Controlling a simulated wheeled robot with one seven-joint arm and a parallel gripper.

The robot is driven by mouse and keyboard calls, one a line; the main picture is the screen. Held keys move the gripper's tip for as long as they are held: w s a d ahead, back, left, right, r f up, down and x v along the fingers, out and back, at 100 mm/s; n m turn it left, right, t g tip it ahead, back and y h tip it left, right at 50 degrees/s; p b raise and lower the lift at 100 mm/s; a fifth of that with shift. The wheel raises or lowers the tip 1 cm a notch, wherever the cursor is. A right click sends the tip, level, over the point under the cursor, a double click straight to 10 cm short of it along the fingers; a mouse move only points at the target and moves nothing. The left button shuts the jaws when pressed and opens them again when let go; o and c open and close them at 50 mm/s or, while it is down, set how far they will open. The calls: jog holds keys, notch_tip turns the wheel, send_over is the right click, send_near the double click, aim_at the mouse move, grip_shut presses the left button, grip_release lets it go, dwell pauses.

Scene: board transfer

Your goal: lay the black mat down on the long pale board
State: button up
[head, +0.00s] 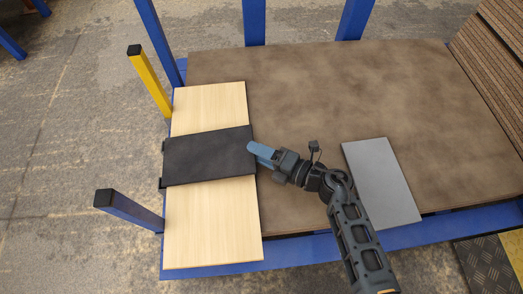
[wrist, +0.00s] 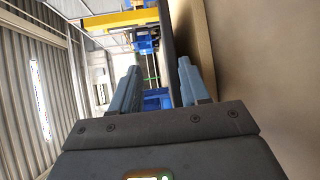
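The black mat (head: 208,155) lies across the middle of the long pale board (head: 212,220), turned slightly askew to it. Pale wood shows on both sides of the mat. My gripper (head: 252,148) is at the mat's right edge, with its blue fingertips close to that edge. In the wrist view my gripper (wrist: 157,82) has its two fingers clearly apart. The mat shows there edge-on as a thin dark strip (wrist: 167,35), close to the right finger. Whether that finger touches the mat I cannot tell.
The boards lie on a brown tabletop (head: 330,90) with a blue frame. A grey panel (head: 382,182) lies right of my arm. A yellow post (head: 148,80) and a blue post (head: 128,208) stand at the left. Brown stacked sheets (head: 490,65) stand at the right. The tabletop's middle is clear.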

jog(key=shift+s+d+r+g+h+p, duration=0.15)
jog(key=shift+g+h+p, duration=0.3)
jog(key=shift+p, duration=1.45)
jog(key=shift+w+a+r+g+h+p, duration=0.15)
jog(key=shift+h+p, duration=0.55)
jog(key=shift+p, duration=1.25)
jog(key=shift+s+d+r+g+h+p, duration=0.15)
jog(key=shift+g+h+p, duration=0.35)
jog(key=shift+p, duration=1.4)
jog(key=g+h+p, duration=0.1)
jog(key=h+p, duration=0.1)
jog(key=p, duration=0.5)
jog(key=shift+d+r, duration=0.15)
jog(key=shift+r, duration=0.05)
jog(key=g+h+p, duration=0.1)
jog(key=h+p, duration=0.1)
jog(key=p, duration=0.2)
jog(key=shift+r, duration=0.1)
jog(key=shift+r+g+h+p, duration=0.1)
jog(key=shift+g+h+p, duration=0.25)
jog(key=shift+p, duration=0.45)
jog(key=shift+s+d+f+g+h+p, duration=0.15)
jog(key=shift+d+f+g+h+p, duration=0.1)
jog(key=shift+h+p, duration=0.2)
